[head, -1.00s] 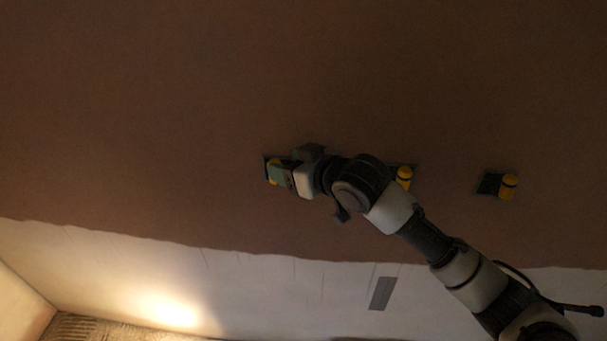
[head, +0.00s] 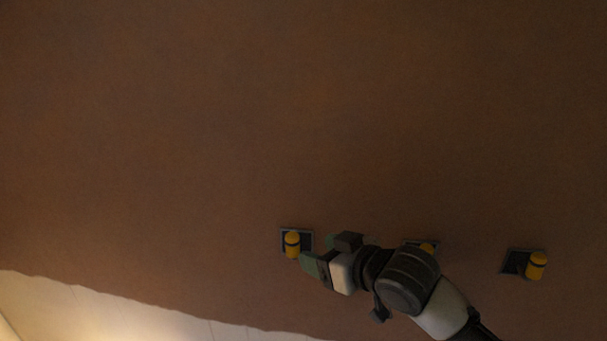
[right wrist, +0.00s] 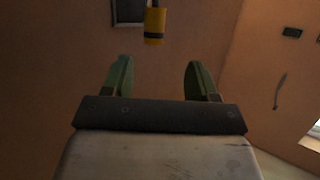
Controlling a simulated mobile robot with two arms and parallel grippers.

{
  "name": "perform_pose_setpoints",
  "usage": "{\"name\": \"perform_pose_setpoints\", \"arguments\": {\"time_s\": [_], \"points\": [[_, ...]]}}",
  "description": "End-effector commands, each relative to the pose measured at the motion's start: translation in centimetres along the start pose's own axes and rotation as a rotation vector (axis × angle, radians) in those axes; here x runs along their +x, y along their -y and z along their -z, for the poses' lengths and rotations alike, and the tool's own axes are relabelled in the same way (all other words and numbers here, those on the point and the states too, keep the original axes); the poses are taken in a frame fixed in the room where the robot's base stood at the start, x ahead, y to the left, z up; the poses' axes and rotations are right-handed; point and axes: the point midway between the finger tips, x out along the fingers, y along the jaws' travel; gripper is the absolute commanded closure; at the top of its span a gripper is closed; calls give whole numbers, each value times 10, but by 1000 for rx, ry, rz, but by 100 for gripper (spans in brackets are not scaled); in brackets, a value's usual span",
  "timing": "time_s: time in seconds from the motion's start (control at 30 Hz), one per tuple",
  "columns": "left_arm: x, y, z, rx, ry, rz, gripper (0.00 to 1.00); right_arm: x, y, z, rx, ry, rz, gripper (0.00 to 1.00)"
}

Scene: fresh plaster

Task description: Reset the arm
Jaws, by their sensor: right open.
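My right gripper (head: 338,252) is in the lower middle of the head view, with its arm coming in from the lower right. Its two green fingers stand apart with nothing between them, as the right wrist view (right wrist: 157,80) also shows. A yellow cylinder with a dark band (head: 292,245), on a dark square wall plate, is just left of the gripper and apart from it. It or a like one (right wrist: 155,25) hangs beyond the fingertips in the right wrist view. My left gripper is not in view.
A second yellow cylinder (head: 427,248) is partly hidden behind my right arm. A third (head: 536,265) sits on its plate at the right. The brown plaster wall is bare above them. A pale wall band (head: 140,312) lies at the lower left.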

Motion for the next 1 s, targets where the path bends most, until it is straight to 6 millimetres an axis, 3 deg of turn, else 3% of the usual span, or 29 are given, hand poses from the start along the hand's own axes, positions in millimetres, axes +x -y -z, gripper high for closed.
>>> {"name": "perform_pose_setpoints", "arguments": {"time_s": [0.27, 0.47, 0.6, 0.8, 1.0], "points": [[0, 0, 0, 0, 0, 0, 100, -23, 23, -99, 97, 172, -79, 41], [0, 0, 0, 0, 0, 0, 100, -66, 35, -182, 192, 368, -191, 41], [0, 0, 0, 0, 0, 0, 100, -108, 44, -236, 261, 529, -274, 41], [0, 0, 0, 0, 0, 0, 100, -161, 58, -288, 330, 720, -361, 41], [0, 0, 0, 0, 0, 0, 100, -211, 73, -322, 385, 887, -427, 41]]}}
